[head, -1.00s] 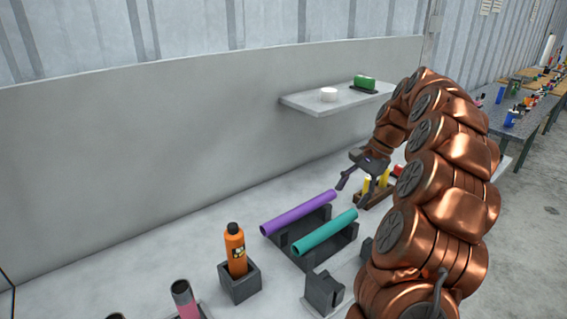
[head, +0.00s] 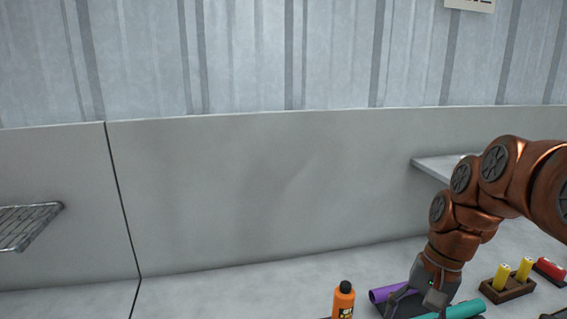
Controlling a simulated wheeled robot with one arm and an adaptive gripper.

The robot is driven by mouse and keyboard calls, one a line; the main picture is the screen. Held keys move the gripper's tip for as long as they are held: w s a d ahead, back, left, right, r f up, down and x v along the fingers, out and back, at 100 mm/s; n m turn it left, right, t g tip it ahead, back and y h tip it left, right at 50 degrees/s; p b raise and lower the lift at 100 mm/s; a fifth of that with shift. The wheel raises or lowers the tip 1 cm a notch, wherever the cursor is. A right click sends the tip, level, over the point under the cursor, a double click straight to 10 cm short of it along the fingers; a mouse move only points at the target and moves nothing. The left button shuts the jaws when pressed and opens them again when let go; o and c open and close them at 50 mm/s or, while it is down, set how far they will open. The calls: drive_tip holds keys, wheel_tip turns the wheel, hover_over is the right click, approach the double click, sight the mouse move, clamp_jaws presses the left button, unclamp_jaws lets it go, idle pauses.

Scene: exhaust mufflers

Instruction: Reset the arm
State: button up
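My copper arm comes in from the right in the head view. My gripper (head: 412,300) points down over the purple tube (head: 382,294) and the teal tube (head: 466,309). Its fingers look spread apart, with nothing seen between them. The two tubes lie side by side on a dark holder, partly hidden by the gripper and cut off by the lower edge of the picture.
An orange bottle (head: 343,301) with a black cap stands left of the tubes. A brown block with yellow cylinders (head: 507,282) and a red item (head: 550,270) are at right. A shelf (head: 432,167) juts from the grey wall panel, and a wire rack (head: 27,226) is at far left.

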drive_tip(key=s+a+f+n+h, duration=0.1)
drive_tip(key=s+a+f+n, duration=0.1)
drive_tip(key=s, duration=0.7)
drive_tip(key=s+a+f+n+h, duration=0.2)
drive_tip(key=s+f+n, duration=0.2)
drive_tip(key=s, duration=0.5)
drive_tip(key=shift+s+a+f+g, duration=0.3)
drive_tip(key=shift+s+f, duration=0.1)
drive_tip(key=shift+c, duration=0.3)
